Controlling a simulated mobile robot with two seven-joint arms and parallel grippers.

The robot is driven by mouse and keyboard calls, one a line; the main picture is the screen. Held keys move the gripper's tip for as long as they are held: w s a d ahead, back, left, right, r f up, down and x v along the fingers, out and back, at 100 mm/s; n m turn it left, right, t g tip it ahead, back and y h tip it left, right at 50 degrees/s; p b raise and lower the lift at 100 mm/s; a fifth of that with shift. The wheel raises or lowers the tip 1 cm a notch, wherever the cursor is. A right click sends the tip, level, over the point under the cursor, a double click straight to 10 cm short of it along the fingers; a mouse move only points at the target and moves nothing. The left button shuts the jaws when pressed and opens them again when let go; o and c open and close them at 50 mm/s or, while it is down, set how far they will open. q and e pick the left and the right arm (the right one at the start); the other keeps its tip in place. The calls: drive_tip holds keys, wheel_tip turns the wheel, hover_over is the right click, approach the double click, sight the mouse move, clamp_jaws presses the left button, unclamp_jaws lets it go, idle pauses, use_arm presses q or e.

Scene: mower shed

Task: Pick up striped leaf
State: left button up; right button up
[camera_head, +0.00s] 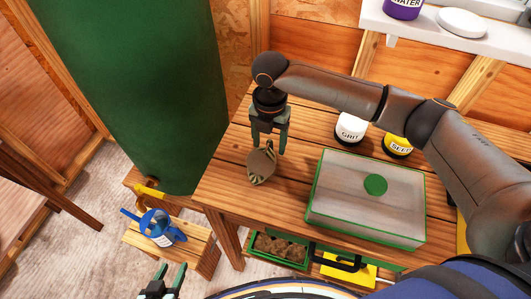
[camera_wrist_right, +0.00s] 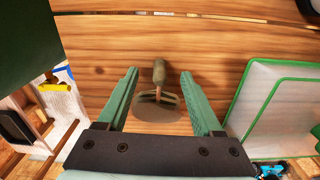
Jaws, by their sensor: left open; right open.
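The striped leaf (camera_head: 261,167) lies on the wooden bench near its left end, brownish-green with darker stripes. My right gripper (camera_head: 268,146) is open and points down over the leaf's far end. In the right wrist view the leaf (camera_wrist_right: 158,112) shows between the two spread fingers (camera_wrist_right: 158,76), with its narrow end pointing away; the fingers appear clear of it on both sides. Part of the leaf's near end is close to the gripper body in that view. My left gripper (camera_head: 170,274) is open and empty at the bottom edge, low and away from the bench.
A clear box with green edges (camera_head: 330,207) stands right of the leaf, with a green disc (camera_head: 375,184) on top. White (camera_head: 351,127) and yellow (camera_head: 398,146) jars stand behind it. A large green cylinder (camera_head: 140,80) rises left of the bench. A blue can (camera_head: 156,225) sits lower left.

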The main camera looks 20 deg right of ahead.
drive_tip(key=shift+c, duration=0.3)
clamp_jaws()
idle(0.3)
